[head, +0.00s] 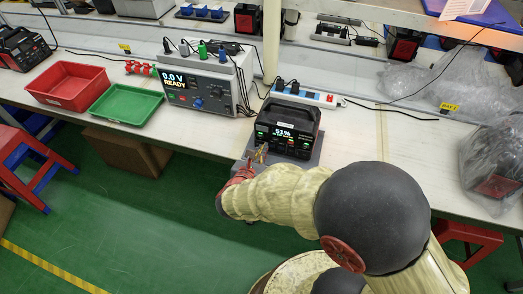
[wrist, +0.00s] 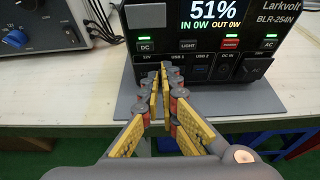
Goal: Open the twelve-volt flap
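The black power station (head: 287,128) stands on a grey mat on the bench and shows 51% on its screen. In the wrist view its front panel (wrist: 230,45) fills the upper right. The 12V label sits under the DC button at the panel's left, with the dark twelve-volt flap (wrist: 142,72) below it. The flap looks closed, but my fingertips partly cover it. My gripper (wrist: 159,72) points at this lower left area with its yellow-padded fingers drawn together and nothing visible between them. I cannot tell whether the tips touch the panel. The gripper also shows in the head view (head: 262,152).
A bench supply (head: 200,80) with plugged leads stands to the left, beside a green tray (head: 127,103) and a red tray (head: 68,86). A white power strip (head: 305,95) lies behind the station. Bagged items (head: 490,150) sit at the right.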

